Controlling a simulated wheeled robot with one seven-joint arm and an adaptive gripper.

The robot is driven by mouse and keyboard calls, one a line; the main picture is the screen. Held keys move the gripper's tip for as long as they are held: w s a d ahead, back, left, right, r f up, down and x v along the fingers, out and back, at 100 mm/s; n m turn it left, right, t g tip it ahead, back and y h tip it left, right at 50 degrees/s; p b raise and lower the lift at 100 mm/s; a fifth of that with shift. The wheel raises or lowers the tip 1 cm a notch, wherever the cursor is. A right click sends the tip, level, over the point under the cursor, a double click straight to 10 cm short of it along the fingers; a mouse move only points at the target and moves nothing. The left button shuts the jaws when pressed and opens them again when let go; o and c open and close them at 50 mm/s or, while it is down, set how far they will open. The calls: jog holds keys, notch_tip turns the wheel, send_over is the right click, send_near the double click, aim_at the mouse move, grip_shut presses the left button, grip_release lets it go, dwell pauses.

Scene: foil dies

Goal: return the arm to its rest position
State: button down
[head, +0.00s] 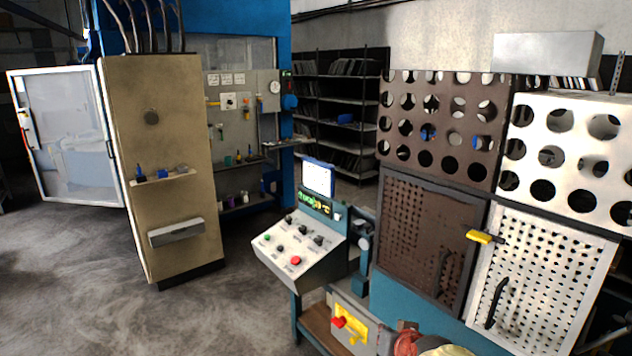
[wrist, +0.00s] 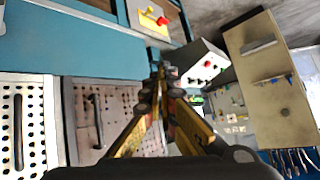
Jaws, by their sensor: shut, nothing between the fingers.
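My gripper (wrist: 160,78) shows in the wrist view, where its two gold-coloured fingers come together at the tips. It is shut with nothing between the fingers. The wrist view is roughly upside down, with the floor and console toward the top. I cannot make out the gripper in the head view.
A sloped control console (head: 298,246) with a small screen stands at the centre. Brown (head: 425,235) and white (head: 540,270) perforated cabinet doors are at the right. A tan cabinet (head: 160,110) stands left beside a blue machine. Open grey floor (head: 80,270) lies at the left front.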

jog(key=s+d+n+g, duration=0.2)
jog(key=s+g, duration=0.4)
jog(key=s, duration=1.9)
jog(key=shift+t+h, duration=0.4)
jog(key=shift+t, duration=0.3)
jog(key=r, duration=0.1)
jog(key=s+r, duration=0.1)
jog(key=r, duration=0.1)
jog(key=d+r, duration=0.1)
jog(key=r, duration=0.1)
jog(key=shift+s, duration=0.35)
